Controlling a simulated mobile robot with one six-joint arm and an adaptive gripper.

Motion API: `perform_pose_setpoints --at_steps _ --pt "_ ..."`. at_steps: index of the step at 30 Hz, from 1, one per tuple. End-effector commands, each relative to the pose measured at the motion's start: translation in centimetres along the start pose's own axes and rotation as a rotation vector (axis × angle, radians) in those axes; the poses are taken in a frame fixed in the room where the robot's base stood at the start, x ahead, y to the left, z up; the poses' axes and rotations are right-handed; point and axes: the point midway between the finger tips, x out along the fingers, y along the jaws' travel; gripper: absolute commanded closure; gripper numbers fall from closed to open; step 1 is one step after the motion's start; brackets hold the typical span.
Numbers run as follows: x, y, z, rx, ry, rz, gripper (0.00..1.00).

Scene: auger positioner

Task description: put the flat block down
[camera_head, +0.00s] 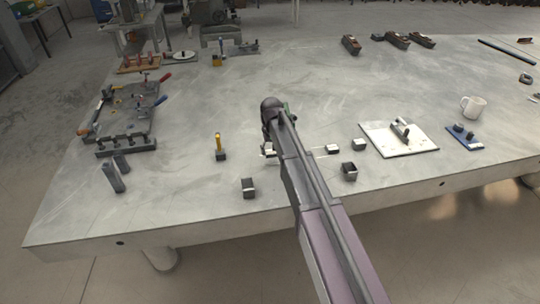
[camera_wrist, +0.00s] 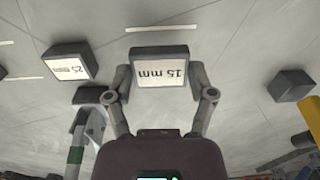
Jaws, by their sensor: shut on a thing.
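The flat block (camera_wrist: 159,68), with a white face marked 15 mm, sits between the fingers of my gripper (camera_wrist: 160,78) in the wrist view. The fingers press on its left and right sides. In the head view my gripper (camera_head: 268,150) is over the middle of the grey table (camera_head: 130,210), mostly hidden behind my arm. Whether the block touches the table or hangs just above it, I cannot tell.
A block marked 25 mm (camera_wrist: 68,62) lies left of the held block in the wrist view. A dark block (camera_wrist: 292,85) is to the right. In the head view, a yellow-handled piece (camera_head: 219,147), a white plate (camera_head: 400,138) and a mug (camera_head: 473,106) stand on the table.

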Motion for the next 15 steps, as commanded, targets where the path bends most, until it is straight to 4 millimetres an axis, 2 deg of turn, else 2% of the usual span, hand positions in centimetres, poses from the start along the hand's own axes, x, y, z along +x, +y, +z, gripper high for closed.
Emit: perform_pose_setpoints --at_steps 5,15 --pt "0.2 -0.1 -1.5 0.000 0.000 0.000 0.90" --pt "3.2 -0.1 -1.2 0.001 0.000 0.000 0.90"
